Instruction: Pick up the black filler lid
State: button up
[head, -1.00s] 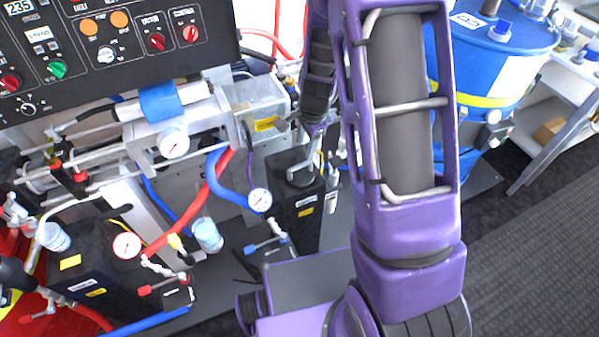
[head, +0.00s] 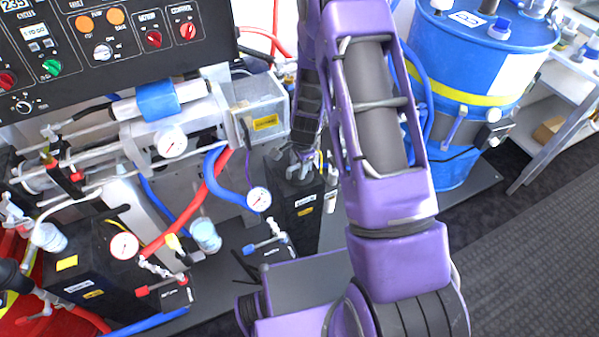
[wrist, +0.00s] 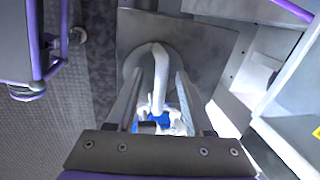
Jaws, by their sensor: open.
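The black tank (head: 290,215) stands upright in the middle of the head view. The dark round filler lid (head: 297,174) is on its top, partly covered by my gripper (head: 302,156). In the wrist view, the tank's flat top (wrist: 205,45) looks grey, and a round lid (wrist: 132,62) shows on it near the fingers. My gripper (wrist: 158,78) is open, with its two fingers apart on either side of a curved grey pipe-like part (wrist: 159,70). I cannot tell whether the fingers touch the lid or that part. Nothing is clearly held.
A clear box with a yellow label (head: 262,112) is close behind the tank. A blue hose (head: 222,178) and a pressure gauge (head: 258,199) are just left of it. A blue drum (head: 470,90) stands at the right. A second black tank (head: 100,265) is at lower left.

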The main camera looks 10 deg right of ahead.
grip_shut()
jog(key=shift+r, duration=0.15)
dwell(0.4)
